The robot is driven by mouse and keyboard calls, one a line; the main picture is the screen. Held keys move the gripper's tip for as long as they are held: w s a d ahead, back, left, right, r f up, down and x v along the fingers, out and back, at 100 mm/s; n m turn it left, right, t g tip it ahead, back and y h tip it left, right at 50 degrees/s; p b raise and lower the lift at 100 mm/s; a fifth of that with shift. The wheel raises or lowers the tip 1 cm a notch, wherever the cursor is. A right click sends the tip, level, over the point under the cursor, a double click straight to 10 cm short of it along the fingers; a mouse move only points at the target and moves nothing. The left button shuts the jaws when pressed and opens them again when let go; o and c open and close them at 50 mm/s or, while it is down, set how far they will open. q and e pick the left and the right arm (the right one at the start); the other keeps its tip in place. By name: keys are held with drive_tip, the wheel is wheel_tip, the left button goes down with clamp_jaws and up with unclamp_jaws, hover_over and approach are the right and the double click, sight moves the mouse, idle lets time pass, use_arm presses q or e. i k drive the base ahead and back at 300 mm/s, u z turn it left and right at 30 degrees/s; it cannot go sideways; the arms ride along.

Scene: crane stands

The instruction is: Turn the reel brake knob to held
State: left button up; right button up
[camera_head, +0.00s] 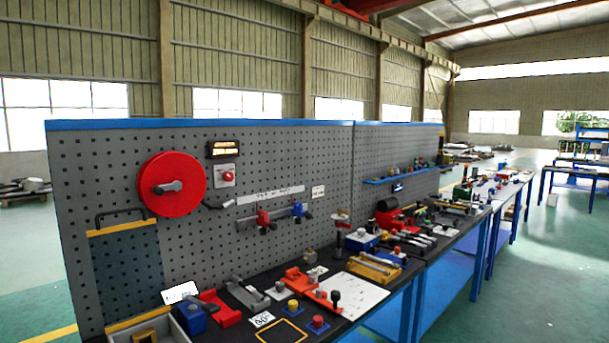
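A large red reel (172,184) with a grey-black crank handle at its centre is mounted on the grey pegboard at the left. Just right of it, a small red knob (228,176) sits on a light grey square plate (219,170); it appears to be the reel brake knob. Its pointing direction and any markings are too small to read. Neither of my grippers is in view, and nothing touches the knob.
A dark box with a lit label (225,149) hangs above the knob. A black lever (218,204) and a metal rail with red and blue clamps (271,216) are below. The workbench (400,291) under the pegboard is crowded with tools and fixtures. Open green floor (541,277) lies right.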

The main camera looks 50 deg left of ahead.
sight(227, 176)
drive_tip(key=i, duration=1.9)
drive_tip(key=u, duration=1.6)
drive_tip(key=i, duration=0.9)
drive_tip(key=u, duration=0.9)
